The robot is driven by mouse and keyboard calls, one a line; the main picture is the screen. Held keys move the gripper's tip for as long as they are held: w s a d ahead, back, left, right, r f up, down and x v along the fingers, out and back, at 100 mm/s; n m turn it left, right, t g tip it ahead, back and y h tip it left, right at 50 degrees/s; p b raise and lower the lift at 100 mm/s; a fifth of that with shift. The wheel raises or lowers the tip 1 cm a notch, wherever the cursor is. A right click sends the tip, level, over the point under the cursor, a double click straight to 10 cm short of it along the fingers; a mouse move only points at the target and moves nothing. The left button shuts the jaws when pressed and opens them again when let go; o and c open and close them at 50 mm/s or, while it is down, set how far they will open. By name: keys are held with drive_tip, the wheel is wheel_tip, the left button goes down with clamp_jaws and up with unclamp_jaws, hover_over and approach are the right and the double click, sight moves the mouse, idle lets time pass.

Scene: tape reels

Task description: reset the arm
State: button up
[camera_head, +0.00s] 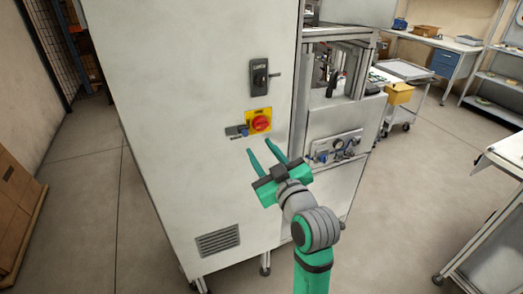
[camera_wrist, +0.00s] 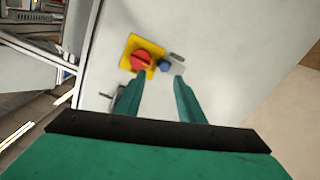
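My green arm reaches up from the bottom of the head view. My gripper (camera_head: 264,151) is open, its two green fingers spread apart with nothing visible between them. It is in front of the white cabinet (camera_head: 185,150), a little below the red rotary switch (camera_head: 261,123) on its yellow plate (camera_head: 250,116). In the wrist view, the fingers of my gripper (camera_wrist: 155,85) point at the cabinet face. The red switch (camera_wrist: 141,60) and a small blue part (camera_wrist: 164,65) show just beyond the fingertips. I cannot tell whether the fingertips touch anything.
A dark switch (camera_head: 260,78) with a handle sits higher on the cabinet. Gauges (camera_head: 338,147) are mounted to the right. Cardboard boxes (camera_head: 14,195) stand at left and a table (camera_head: 508,155) at right. Floor is clear between the cabinet and that table.

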drive_tip(key=s+a+f+m+h, duration=0.1)
drive_tip(key=s+f+m+h, duration=0.15)
drive_tip(key=s+f, duration=0.45)
drive_tip(key=s+a+f+m+h, duration=0.1)
drive_tip(key=s+f+m, duration=0.25)
drive_tip(key=f, duration=0.75)
drive_tip(key=s+a+f+m+h, duration=0.25)
drive_tip(key=s+f, duration=0.35)
drive_tip(key=f, duration=0.3)
drive_tip(key=s+f, duration=0.2)
drive_tip(key=s, duration=1.2)
drive_tip(key=s+f+n+g, duration=0.1)
drive_tip(key=s+f, duration=0.2)
drive_tip(key=s, duration=1.1)
drive_tip(key=shift+s+d+g, duration=0.25)
drive_tip(key=shift+d+g, duration=0.05)
drive_tip(key=shift+d, duration=0.05)
drive_tip(key=shift+c, duration=0.5)
